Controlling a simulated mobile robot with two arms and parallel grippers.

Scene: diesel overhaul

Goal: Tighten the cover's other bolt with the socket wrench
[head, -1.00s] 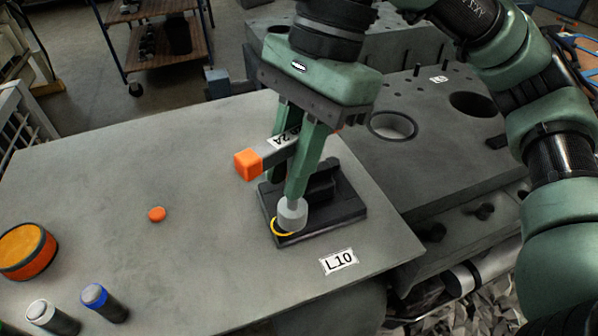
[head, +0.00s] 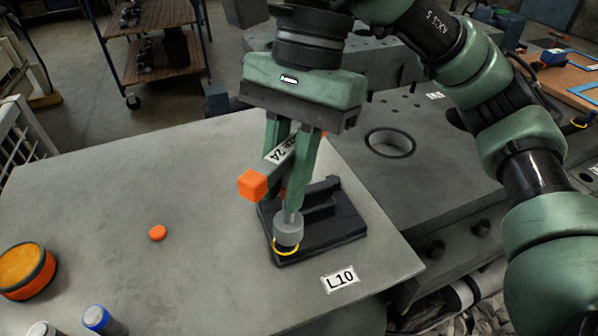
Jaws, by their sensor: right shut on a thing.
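My right gripper (head: 291,205) is shut on the socket wrench (head: 254,185), whose bar has an orange end and a label. The wrench's grey socket (head: 288,229) points down over the front left corner of a black cover (head: 325,228) on the table. A yellow ring (head: 285,249) shows around the foot of the socket. The bolt under the socket is hidden, so I cannot tell how far the socket sits on it. My left gripper is not in view.
The engine block (head: 440,180) stands right of the table.

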